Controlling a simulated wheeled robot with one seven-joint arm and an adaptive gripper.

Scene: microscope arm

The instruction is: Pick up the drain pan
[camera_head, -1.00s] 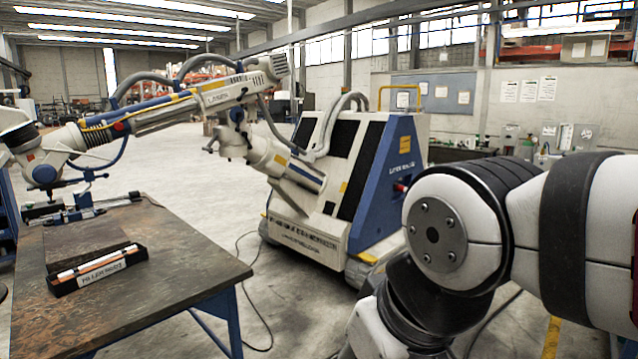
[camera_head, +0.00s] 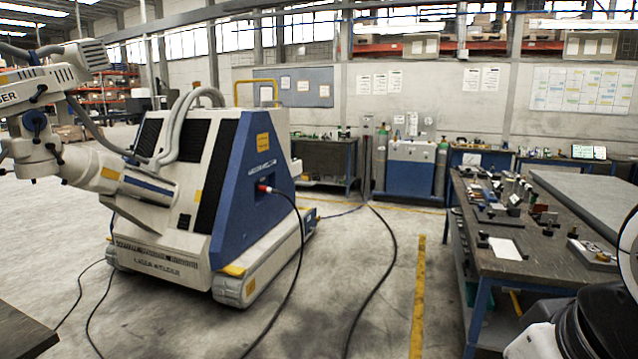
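I cannot make out a drain pan in this view. My gripper is not in view; only a dark and white part of my own arm shows at the lower right edge. A workbench (camera_head: 535,262) on the right carries many small tools and parts, too small to tell apart. A white sheet or flat plate (camera_head: 505,248) lies near its front left.
A large white and blue laser welder (camera_head: 205,190) on tracks stands at left, its arm reaching left. Black cables (camera_head: 385,265) cross the floor. A dark table corner (camera_head: 25,335) shows at lower left.

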